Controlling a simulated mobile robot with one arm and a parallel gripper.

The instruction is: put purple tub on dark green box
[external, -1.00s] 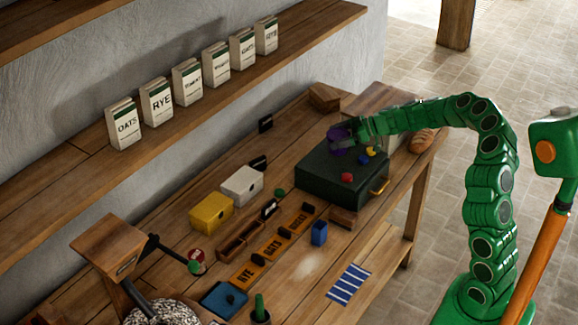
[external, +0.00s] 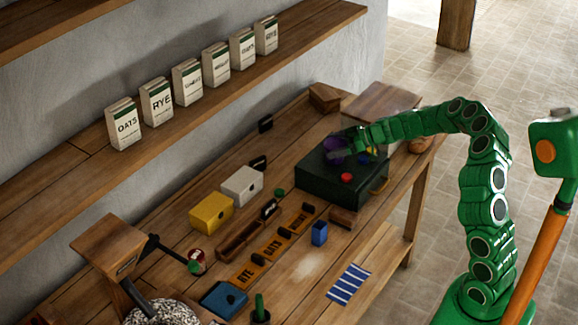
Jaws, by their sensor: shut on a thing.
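The purple tub (external: 334,148) is at the upper part of the dark green box (external: 322,183), on or just above its top; I cannot tell whether it touches. My gripper (external: 345,148) reaches in from the right and is shut on the purple tub. The fingers and part of the tub overlap in this view, so the exact grip is hard to see. The dark green box stands at the far right of the workbench, with a brass handle (external: 378,186) on its right side.
A red piece (external: 346,178) and a yellow piece (external: 371,149) are on the dark green box near the tub. A white box (external: 242,186) and a yellow box (external: 211,213) stand to the left. A wooden box (external: 384,102) is behind. A striped cloth (external: 348,285) lies in front.

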